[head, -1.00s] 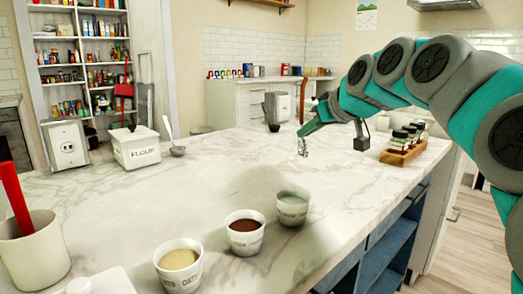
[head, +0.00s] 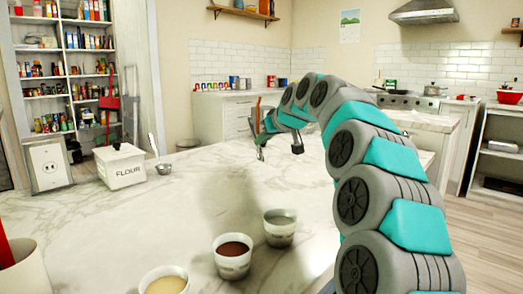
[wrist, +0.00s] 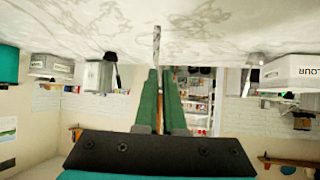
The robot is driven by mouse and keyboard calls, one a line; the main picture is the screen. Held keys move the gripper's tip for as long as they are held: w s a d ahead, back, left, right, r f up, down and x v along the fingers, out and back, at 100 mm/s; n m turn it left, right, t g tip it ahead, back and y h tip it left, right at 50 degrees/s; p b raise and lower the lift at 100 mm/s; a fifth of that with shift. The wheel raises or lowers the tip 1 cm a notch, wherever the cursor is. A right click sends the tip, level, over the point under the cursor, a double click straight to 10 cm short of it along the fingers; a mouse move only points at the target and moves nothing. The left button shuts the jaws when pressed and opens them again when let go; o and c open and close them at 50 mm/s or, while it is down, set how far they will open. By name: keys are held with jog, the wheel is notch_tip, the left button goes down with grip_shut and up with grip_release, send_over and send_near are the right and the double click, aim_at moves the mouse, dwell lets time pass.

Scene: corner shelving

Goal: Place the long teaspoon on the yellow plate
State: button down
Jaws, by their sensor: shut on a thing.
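My gripper (head: 263,138) is at the end of my outstretched arm, over the far part of the marble counter. In the wrist view its two green fingers (wrist: 160,70) are close together. They are shut on a thin, shiny metal piece that looks like the long teaspoon (wrist: 156,42). In the head view the teaspoon (head: 261,154) hangs down from the fingertips, small and hard to make out. I cannot tell whether it touches the counter. I see no yellow plate in either view.
The marble counter (head: 130,215) is largely clear in the middle. A stove (head: 409,100) is beyond.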

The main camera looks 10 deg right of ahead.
jog(key=shift+w+a+f, duration=0.1)
jog(key=shift+w+f, duration=0.05)
jog(key=shift+f, duration=0.75)
jog(key=shift+w+f, duration=0.15)
jog(key=shift+f, duration=0.75)
jog(key=shift+f, duration=0.1)
jog(key=c, duration=1)
grip_release()
